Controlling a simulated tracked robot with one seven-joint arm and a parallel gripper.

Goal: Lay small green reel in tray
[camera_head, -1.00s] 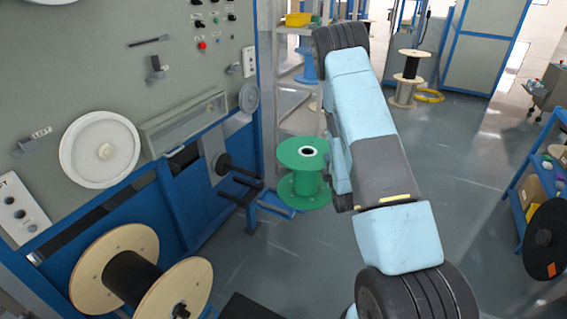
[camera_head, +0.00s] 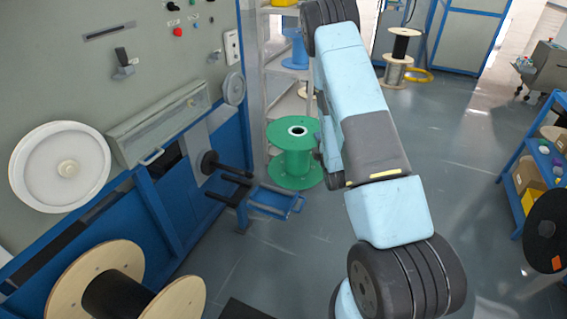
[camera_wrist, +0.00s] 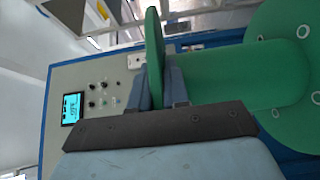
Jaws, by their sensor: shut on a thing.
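The green reel (camera_head: 297,160) is beside my forearm in the head view, its axis about upright. Its upper flange shows a dark centre hole. In the wrist view my gripper (camera_wrist: 162,88) is shut on one flange of the reel, a jaw on each side of the flange edge. The barrel and the other flange of the reel (camera_wrist: 235,80) fill the right of that view. A blue tray (camera_head: 272,212) with a handle is low in front of the machine, partly below and left of the reel. In the head view my gripper is mostly hidden by the arm and reel.
A grey machine with a blue frame (camera_head: 215,150) stands at left, with dark bars sticking out near the tray. A large wooden reel (camera_head: 175,298) is at the lower left. Shelves (camera_head: 275,60) stand behind the green reel. Blue shelving (camera_head: 515,180) is at right; floor between is open.

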